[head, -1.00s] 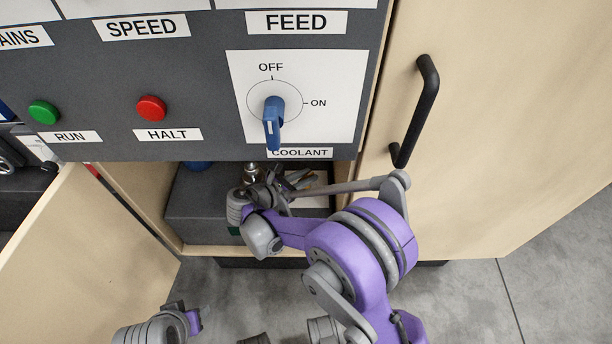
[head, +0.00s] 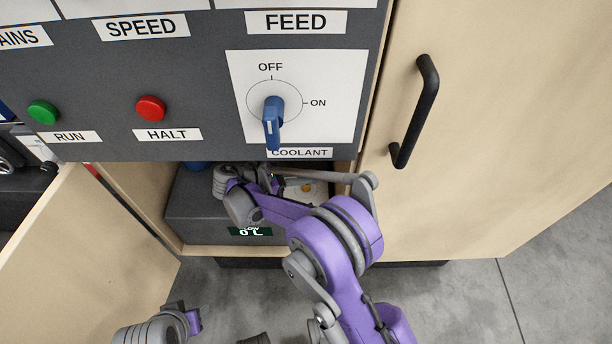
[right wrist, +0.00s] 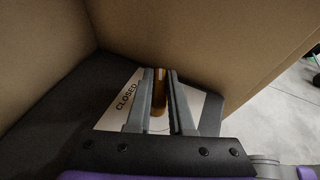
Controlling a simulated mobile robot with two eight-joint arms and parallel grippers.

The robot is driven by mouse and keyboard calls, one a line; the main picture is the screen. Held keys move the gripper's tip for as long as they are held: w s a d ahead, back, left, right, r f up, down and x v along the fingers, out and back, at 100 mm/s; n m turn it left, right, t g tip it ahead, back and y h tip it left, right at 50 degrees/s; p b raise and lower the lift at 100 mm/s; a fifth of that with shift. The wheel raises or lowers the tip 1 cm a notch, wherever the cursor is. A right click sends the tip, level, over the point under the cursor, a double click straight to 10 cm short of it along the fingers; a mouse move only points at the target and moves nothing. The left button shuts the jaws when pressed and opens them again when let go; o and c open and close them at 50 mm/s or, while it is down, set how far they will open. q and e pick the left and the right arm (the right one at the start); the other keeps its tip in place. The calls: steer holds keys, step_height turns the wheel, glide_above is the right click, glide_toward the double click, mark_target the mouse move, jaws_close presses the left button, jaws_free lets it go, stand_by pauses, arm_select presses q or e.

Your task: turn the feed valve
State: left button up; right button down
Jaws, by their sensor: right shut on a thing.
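In the right wrist view, an amber handle (right wrist: 160,106) stands over a white plate (right wrist: 205,107) marked CLOSED; I take it as the feed valve. My right gripper (right wrist: 161,76) is shut on this handle, with one grey finger on each side. In the head view my right arm reaches into the opening under the grey panel, where the white plate and a small amber spot (head: 306,188) show. My right fingertips cannot be made out there. My left gripper is not seen; only part of my arm shows at bottom left.
Above the opening, the grey panel (head: 205,85) carries a blue dial handle (head: 272,115), pointing down, and green (head: 44,112) and red (head: 151,109) buttons. An open wooden door (head: 85,250) stands left. A black handle (head: 419,110) sits on the closed right door.

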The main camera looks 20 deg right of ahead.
steer(key=c, duration=0.8)
jaws_free()
